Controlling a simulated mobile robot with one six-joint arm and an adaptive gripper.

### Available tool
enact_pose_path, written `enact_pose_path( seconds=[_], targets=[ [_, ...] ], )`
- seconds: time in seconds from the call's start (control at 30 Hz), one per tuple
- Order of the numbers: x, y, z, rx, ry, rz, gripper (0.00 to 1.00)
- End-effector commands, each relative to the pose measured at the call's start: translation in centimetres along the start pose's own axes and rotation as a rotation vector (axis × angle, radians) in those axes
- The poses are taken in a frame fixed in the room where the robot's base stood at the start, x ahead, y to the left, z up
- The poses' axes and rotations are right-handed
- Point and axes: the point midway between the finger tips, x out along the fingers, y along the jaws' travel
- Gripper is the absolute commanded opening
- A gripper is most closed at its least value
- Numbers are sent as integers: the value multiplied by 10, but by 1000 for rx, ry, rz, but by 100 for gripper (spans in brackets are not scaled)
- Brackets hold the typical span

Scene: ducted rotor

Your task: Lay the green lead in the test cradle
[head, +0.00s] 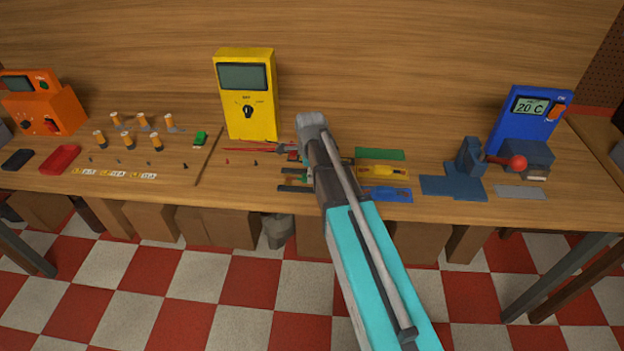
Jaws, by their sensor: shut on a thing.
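My arm reaches over the bench, and its wrist covers most of my gripper (290,153). What shows of the gripper is small and dark, beside the red leads (250,150) in front of the yellow meter (246,95). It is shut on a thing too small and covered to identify. Dark strips with green and red parts (296,180) lie on the bench just left of my wrist and are partly hidden by it. I cannot tell which of these is the green lead or the test cradle.

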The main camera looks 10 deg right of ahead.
Motion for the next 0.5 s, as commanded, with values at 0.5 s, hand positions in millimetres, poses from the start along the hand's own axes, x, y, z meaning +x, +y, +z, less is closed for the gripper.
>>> enact_pose_path(
  seconds=[0.5],
  targets=[
    [6,0,0,1,0,0,0]
  ],
)
